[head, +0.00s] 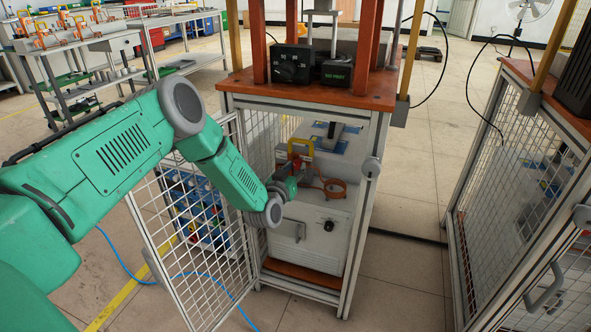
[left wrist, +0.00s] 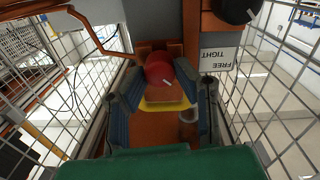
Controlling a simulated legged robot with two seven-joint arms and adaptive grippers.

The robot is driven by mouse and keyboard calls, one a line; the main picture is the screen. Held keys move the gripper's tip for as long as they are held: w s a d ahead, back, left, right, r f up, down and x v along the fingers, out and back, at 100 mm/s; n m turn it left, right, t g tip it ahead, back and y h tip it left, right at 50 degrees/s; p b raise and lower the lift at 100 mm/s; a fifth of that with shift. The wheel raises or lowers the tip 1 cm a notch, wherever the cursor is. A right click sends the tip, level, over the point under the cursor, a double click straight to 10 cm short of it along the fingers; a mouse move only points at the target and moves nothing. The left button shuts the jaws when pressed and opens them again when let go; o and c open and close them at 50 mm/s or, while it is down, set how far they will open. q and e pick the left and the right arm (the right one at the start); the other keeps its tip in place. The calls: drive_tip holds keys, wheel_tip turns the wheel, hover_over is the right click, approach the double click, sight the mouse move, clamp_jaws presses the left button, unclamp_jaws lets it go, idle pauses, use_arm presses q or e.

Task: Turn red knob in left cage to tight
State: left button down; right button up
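The red knob (left wrist: 159,69) shows in the left wrist view, with a short white mark on its face, above a yellow piece (left wrist: 165,105). My left gripper (left wrist: 160,77) has its two dark fingers on either side of the knob, around it. They look spread; firm contact cannot be made out. A white label (left wrist: 217,52) reading FREE and TIGHT, upside down, is to the right. In the head view my left arm reaches through the open front of the left cage (head: 357,210), with the left gripper (head: 296,172) inside. The knob is not clear there. My right gripper is not in view.
The mesh door (head: 190,235) stands open left of the cage, close to my arm. A black knob (left wrist: 236,8) is near the label. Another cage (head: 520,190) stands at right; floor between is clear.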

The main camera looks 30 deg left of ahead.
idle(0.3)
use_arm(q)
drive_tip(key=shift+d+m+p, duration=0.1)
drive_tip(key=shift+m+p, duration=0.65)
drive_tip(key=shift+m, duration=0.35)
drive_tip(key=m+p, duration=0.1)
drive_tip(key=m, duration=0.1)
drive_tip(key=shift+m, duration=0.3)
drive_tip(key=m+p, duration=0.1)
drive_tip(key=m, duration=0.3)
drive_tip(key=shift+p, duration=0.3)
drive_tip(key=m, duration=0.4)
drive_tip(key=shift+d+f+m, duration=0.1)
drive_tip(key=shift+f+m, duration=0.05)
drive_tip(key=shift+m, duration=0.15)
drive_tip(key=m, duration=0.4)
drive_tip(key=shift+f+g+y+b, duration=0.1)
drive_tip(key=shift+g+y+b, duration=0.2)
drive_tip(key=shift+d+f, duration=0.1)
drive_tip(key=c, duration=1.3)
unclamp_jaws()
drive_tip(key=shift+o, duration=0.2)
